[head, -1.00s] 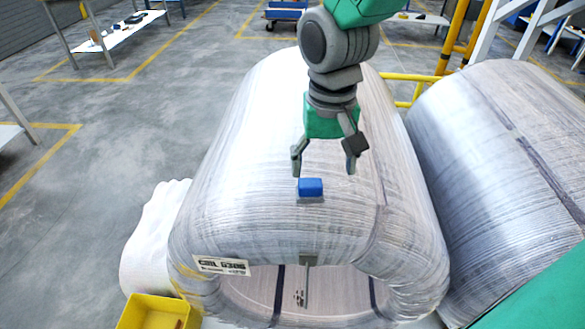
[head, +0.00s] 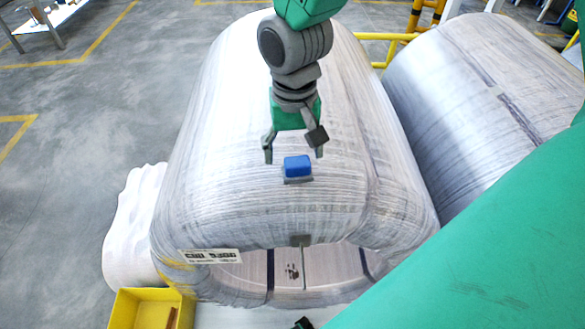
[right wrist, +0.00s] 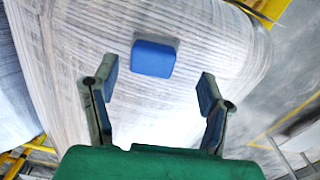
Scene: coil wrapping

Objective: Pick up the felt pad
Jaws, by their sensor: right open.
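The felt pad (head: 297,166) is a small blue block with a grey edge under it, lying on top of the wrapped coil (head: 215,130) near its front end. It also shows in the right wrist view (right wrist: 153,58), just beyond the fingers. My right gripper (head: 293,157) is open and empty, its fingers pointing down to the left and right of the pad. In the right wrist view the gripper (right wrist: 160,84) has its fingertips wide apart, with the pad between and ahead of them, untouched. My left gripper is not clearly in view.
A second wrapped coil (head: 450,100) lies at the right. A yellow bin (head: 125,310) stands at the lower left, beside a white wrapped bundle (head: 130,225). A yellow rail (head: 375,37) is behind the coils. The floor at the left is clear.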

